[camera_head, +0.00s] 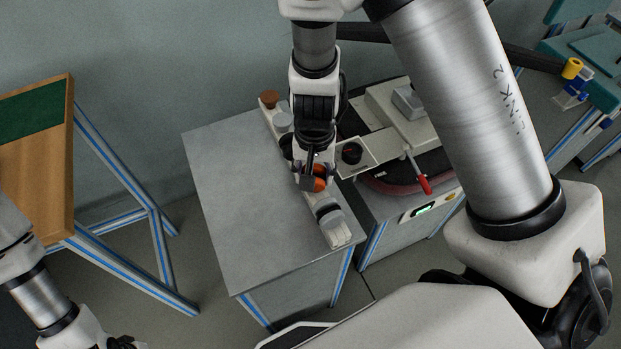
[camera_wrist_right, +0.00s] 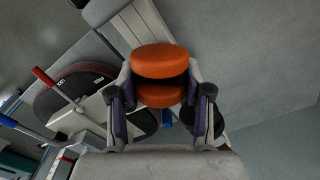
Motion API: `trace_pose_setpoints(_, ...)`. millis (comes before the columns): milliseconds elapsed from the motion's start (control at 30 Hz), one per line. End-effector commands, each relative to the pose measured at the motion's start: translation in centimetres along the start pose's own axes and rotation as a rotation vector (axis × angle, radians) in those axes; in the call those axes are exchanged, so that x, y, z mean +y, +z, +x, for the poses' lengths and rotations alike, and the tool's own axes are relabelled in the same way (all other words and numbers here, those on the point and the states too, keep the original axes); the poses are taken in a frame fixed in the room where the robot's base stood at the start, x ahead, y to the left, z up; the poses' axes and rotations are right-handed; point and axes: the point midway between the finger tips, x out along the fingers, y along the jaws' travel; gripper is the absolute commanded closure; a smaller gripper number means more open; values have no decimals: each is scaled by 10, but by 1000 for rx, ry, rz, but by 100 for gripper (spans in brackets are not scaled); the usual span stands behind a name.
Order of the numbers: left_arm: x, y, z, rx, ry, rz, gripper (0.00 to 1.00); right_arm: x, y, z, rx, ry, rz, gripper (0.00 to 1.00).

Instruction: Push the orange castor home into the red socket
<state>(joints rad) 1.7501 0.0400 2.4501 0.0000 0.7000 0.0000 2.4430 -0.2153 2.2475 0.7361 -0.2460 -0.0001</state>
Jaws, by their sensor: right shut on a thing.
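The orange castor (camera_head: 319,184) is in my right gripper (camera_head: 311,182), over the right edge of the grey table. In the right wrist view the castor (camera_wrist_right: 160,60) shows as two orange discs between the fingers of my right gripper (camera_wrist_right: 160,97), which is shut on it. I cannot make out a red socket for certain. A dark round holder (camera_head: 352,152) sits on a pale plate just right of the gripper, apart from the castor. My left gripper (camera_head: 124,343) is at the bottom left, partly cut off by the frame edge.
A pale rack (camera_head: 339,236) along the grey table (camera_head: 222,190) holds a brown castor (camera_head: 268,98) and other pieces. A machine with a red-handled lever (camera_head: 424,184) and a dark red-rimmed seat (camera_wrist_right: 75,95) stands on the right. The table's left part is bare.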

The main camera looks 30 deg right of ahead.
Motion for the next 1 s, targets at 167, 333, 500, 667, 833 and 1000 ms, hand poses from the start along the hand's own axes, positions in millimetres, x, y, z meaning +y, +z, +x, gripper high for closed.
trace_pose_setpoints(167, 0, 0, -4, 0, 0, 0, 60, 0, 0, -4, -1, 1, 0, 81)
trace_pose_setpoints(333, 0, 0, -11, 0, 0, 0, 60, 0, 0, -12, -1, 0, 0, 81)
trace_pose_setpoints(500, 0, 0, -18, 0, 0, 0, 60, 0, 0, -20, 0, 0, -1, 81)
trace_pose_setpoints(667, 0, 0, -24, 0, 0, 0, 60, 0, 0, -26, 0, 0, -1, 81)
trace_pose_setpoints(833, 0, 0, -31, 0, 0, 0, 60, 0, 0, -33, 0, 0, -1, 81)
trace_pose_setpoints(1000, 0, 0, -34, 0, 0, 0, 60, 0, 0, -37, 0, 0, -1, 81)
